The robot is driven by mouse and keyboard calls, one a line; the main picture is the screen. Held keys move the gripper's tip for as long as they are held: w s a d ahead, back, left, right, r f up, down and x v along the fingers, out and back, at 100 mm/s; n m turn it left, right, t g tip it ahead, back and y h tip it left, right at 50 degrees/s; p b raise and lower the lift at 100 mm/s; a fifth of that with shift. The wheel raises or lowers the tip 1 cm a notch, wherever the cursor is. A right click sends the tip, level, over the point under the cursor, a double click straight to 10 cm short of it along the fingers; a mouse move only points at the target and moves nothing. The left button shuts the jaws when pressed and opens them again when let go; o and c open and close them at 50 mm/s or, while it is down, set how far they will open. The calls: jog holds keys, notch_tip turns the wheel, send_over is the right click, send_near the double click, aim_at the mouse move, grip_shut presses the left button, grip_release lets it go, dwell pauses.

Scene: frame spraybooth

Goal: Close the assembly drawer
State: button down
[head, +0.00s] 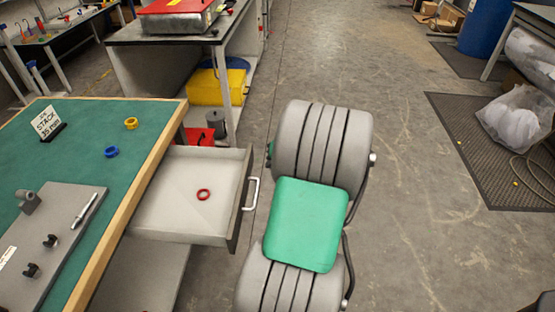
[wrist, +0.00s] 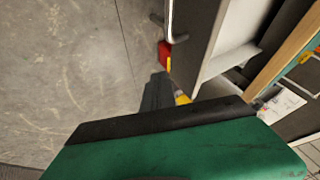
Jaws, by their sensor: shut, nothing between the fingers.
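The assembly drawer (head: 180,228) is pulled out from the green-topped bench (head: 95,115). Its pale grey tray faces up, and a red ring (head: 203,194) lies inside. The silver handle (head: 254,194) is on the drawer's right front. The drawer (wrist: 215,45) and its handle (wrist: 172,22) also show in the wrist view. My gripper (wrist: 166,62) is shut, with its narrow fingers close beside the drawer front near one end of the handle. I cannot tell whether they touch. My arm hides the gripper in the head view.
A yellow bin (head: 215,88) and a red box (head: 199,136) stand behind the drawer. On the bench are a blue ring (head: 111,152), a yellow ring (head: 131,123), a sign (head: 46,123) and a grey plate (head: 62,225). Open floor (head: 420,230) lies to the right.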

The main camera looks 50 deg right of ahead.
aim_at(251, 168)
jog(key=shift+w+a+f, duration=0.3)
jog(key=shift+w+a, duration=0.1)
jog(key=shift+w, duration=0.35)
jog(key=shift+w+a+f, duration=0.3)
jog(key=shift+w+a, duration=0.15)
jog(key=shift+w, duration=0.35)
jog(key=shift+w+a+f, duration=0.3)
jog(key=shift+w+a, duration=0.1)
jog(key=shift+w, duration=0.35)
